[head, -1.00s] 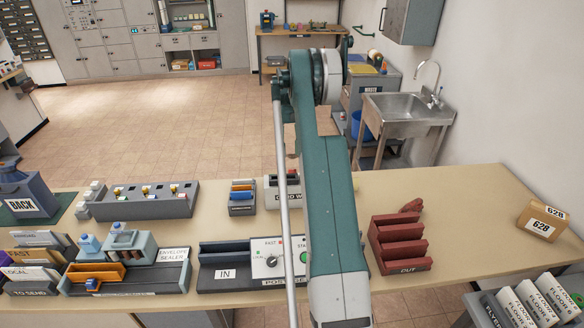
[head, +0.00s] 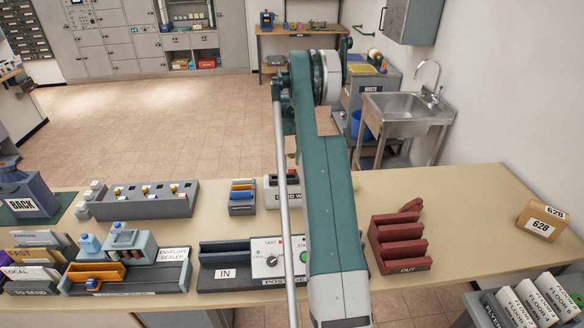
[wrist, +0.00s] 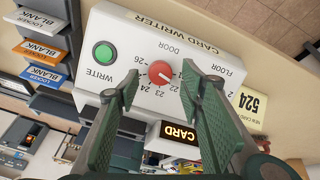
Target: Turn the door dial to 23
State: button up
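The card writer (wrist: 230,45) fills the middle of the wrist view, its lettering upside down. Its red DOOR dial (wrist: 161,72) has a small pale pointer mark, which seems to aim to the lower right, near 22 or 23; I cannot read it exactly. The numbers run around the dial's near side, with 26, 24, 23 and 22 legible. My gripper (wrist: 160,82) is open, with one green finger on each side of the dial; contact is unclear. In the head view the card writer (head: 270,190) is partly behind my arm, and the gripper is hidden.
A green WRITE button (wrist: 104,53) sits beside the dial, and a lit CARD display (wrist: 180,133) below it. BLANK card slots (wrist: 42,50) are at left. A postage machine (head: 262,262) and red OUT rack (head: 402,248) stand nearby.

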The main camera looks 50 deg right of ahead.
jog(key=shift+x, duration=1.15)
jog(key=c, duration=0.9)
jog(key=shift+m+b, duration=0.5)
jog(key=shift+m, duration=0.2)
